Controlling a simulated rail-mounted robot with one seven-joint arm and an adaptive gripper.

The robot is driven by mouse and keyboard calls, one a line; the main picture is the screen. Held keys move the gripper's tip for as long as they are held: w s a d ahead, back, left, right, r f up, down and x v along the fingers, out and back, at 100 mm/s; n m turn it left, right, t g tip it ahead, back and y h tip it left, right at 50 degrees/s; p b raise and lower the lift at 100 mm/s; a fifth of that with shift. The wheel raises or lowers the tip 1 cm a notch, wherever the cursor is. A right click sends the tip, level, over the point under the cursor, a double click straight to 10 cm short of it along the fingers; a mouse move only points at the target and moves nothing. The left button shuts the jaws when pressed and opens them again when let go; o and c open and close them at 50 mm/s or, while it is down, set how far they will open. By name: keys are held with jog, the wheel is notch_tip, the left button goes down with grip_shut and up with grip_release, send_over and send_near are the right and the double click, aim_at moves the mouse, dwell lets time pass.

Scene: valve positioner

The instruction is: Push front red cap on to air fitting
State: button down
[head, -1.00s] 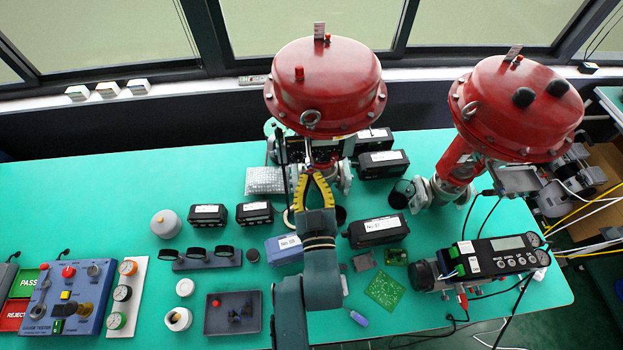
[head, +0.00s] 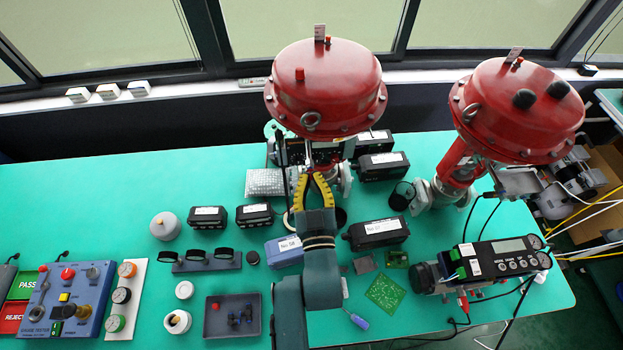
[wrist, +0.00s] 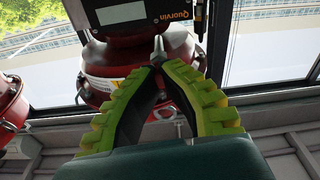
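My gripper (head: 316,176) is below the large front red valve actuator (head: 325,92), close to the valve body. Its yellow-green fingers lean together and their tips look closed in the wrist view (wrist: 157,68). A silver fitting (wrist: 158,47) stands just beyond the tips, under a black device (wrist: 145,20) with orange lettering. I cannot tell whether the tips touch the fitting. A small reddish patch shows between the fingers, too unclear to identify as the cap.
A second red actuator (head: 520,105) stands to the right. Black boxes (head: 375,232) lie on the green bench (head: 110,210) around my arm. A dark tray (head: 210,327) holding small parts, including a red one, is at the front left.

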jog(key=shift+w, duration=0.2)
jog(key=c, duration=1.2)
grip_release()
jog(key=shift+o, duration=0.2)
jog(key=s+d+f, duration=0.1)
jog(key=s, duration=1.1)
jog(key=shift+d, duration=0.1)
